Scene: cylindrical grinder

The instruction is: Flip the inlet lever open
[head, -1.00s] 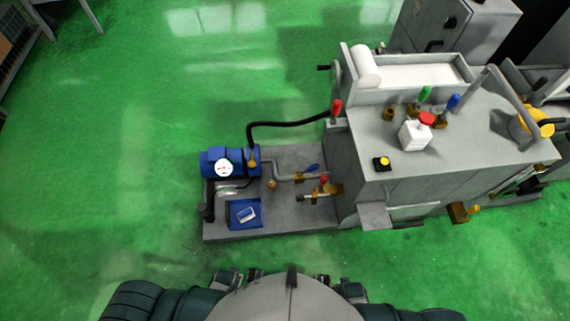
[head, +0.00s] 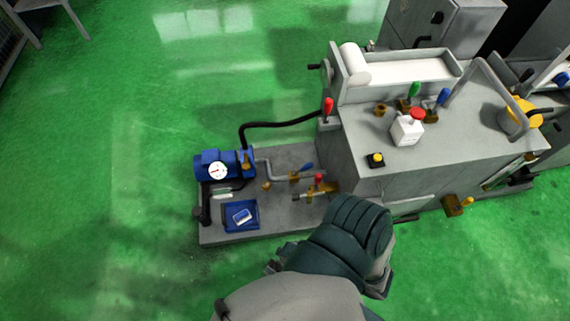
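A pump unit with a blue motor (head: 222,165) and a round white gauge stands on a grey base plate left of the grinder. On the pipes right of it are a valve with a blue lever (head: 307,167) and one with a red lever (head: 319,178), close together. Which is the inlet lever, I cannot tell. Both handles look tilted; their exact setting is too small to read. My dark green arm link covers the plate's front right corner, just below the red-lever valve. Neither gripper can be made out.
The grey grinder (head: 430,140) stands to the right, with a red lever (head: 328,108), a white box with a red button (head: 408,128) and a yellow button (head: 376,159). A black hose (head: 282,124) runs to the pump. Green floor is clear at left.

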